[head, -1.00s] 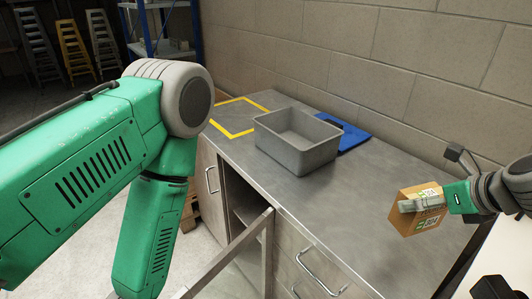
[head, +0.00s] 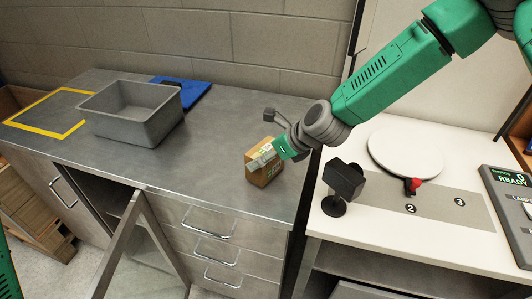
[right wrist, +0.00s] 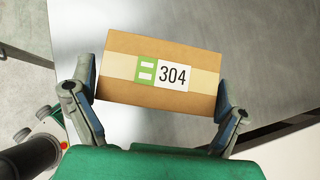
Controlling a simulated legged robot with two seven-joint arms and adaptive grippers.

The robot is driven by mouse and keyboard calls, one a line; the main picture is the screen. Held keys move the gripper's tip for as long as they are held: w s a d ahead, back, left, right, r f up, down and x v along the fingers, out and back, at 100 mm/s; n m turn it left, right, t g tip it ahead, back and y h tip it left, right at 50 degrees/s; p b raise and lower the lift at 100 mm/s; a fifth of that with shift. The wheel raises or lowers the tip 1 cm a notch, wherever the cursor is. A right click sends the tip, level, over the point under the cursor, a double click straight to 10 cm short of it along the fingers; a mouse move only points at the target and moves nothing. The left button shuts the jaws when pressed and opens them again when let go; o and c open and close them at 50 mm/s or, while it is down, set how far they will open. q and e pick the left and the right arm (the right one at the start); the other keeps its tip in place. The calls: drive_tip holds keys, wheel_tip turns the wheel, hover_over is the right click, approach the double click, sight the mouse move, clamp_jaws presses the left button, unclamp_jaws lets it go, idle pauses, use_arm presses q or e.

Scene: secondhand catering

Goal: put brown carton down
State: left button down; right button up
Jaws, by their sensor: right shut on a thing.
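The brown carton (head: 264,176) is at the right end of the grey metal counter (head: 225,130) in the head view. In the right wrist view the carton (right wrist: 160,72) shows a tape band and a label reading 304. My right gripper (head: 264,157) is shut on the carton, one finger at each end in the right wrist view (right wrist: 158,98). I cannot tell whether the carton touches the counter top. My left gripper is out of view.
A grey bin (head: 133,113) and a blue mat (head: 185,92) are on the counter's left part, near a yellow taped outline (head: 45,118). A white table with a round plate (head: 406,150) and a black camera-like device (head: 343,181) stands to the right. A cabinet door (head: 140,245) hangs open.

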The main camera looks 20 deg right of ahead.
drive_tip(key=shift+d+f, duration=0.2)
drive_tip(key=shift+d, duration=0.55)
drive_tip(key=o, duration=1.3)
drive_tip(key=shift+d, duration=0.35)
drive_tip(key=shift+a, duration=0.3)
drive_tip(key=shift+a+r, duration=0.1)
drive_tip(key=shift+a, duration=0.1)
drive_tip(key=shift+s+a+r, duration=0.1)
drive_tip(key=shift+s+r, duration=0.05)
drive_tip(key=shift+r, duration=0.15)
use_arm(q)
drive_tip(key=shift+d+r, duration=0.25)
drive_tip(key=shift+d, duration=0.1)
use_arm(e)
drive_tip(key=shift+v, duration=5.6)
